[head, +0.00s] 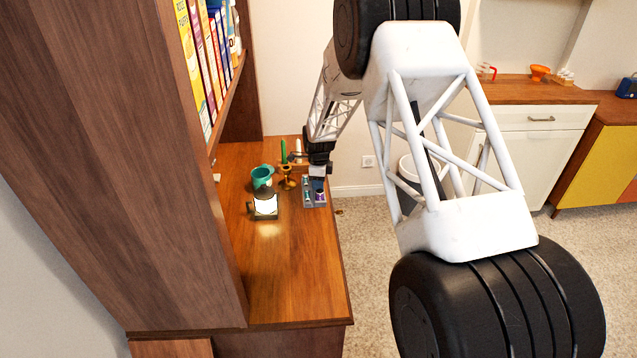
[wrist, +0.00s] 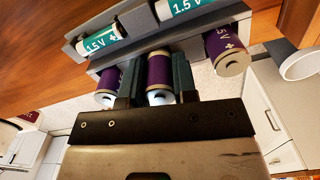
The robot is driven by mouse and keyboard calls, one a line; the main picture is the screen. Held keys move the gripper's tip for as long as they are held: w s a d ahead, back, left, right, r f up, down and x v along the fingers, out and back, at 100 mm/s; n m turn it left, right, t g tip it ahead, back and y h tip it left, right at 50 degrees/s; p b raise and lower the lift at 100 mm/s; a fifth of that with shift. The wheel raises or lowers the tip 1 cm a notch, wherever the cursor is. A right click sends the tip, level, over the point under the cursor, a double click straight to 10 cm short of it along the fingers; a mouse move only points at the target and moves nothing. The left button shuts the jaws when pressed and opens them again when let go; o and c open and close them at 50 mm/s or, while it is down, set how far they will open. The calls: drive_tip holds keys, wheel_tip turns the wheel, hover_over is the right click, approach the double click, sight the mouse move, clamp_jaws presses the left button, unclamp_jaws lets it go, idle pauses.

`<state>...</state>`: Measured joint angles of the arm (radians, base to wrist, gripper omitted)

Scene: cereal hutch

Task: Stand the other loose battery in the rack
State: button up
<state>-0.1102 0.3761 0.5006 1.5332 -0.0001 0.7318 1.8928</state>
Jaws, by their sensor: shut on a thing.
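My gripper (head: 318,184) is at the grey battery rack (head: 308,204) on the desk in the head view. In the wrist view its two dark fingers (wrist: 157,82) are shut on a purple battery (wrist: 159,72) with a copper-coloured band. The far end of this battery meets the rack (wrist: 150,42) in the picture; I cannot tell how far it is seated. Another purple battery (wrist: 108,80) is just left of the fingers, and a third (wrist: 225,48) is to the right. Two green-and-white batteries, left (wrist: 100,38) and right (wrist: 184,8), show beyond in the rack.
A lit lantern (head: 265,204), a teal mug (head: 262,175) and a brass candlestick (head: 287,180) stand left of the rack. A green candle (head: 284,152) is behind. The front of the desk (head: 295,275) is clear. The rack is near the desk's right edge.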

idle(0.7)
drive_tip(key=o, duration=1.3)
drive_tip(key=shift+r, duration=0.15)
drive_tip(key=shift+r, duration=2.35)
drive_tip(key=shift+r, duration=0.1)
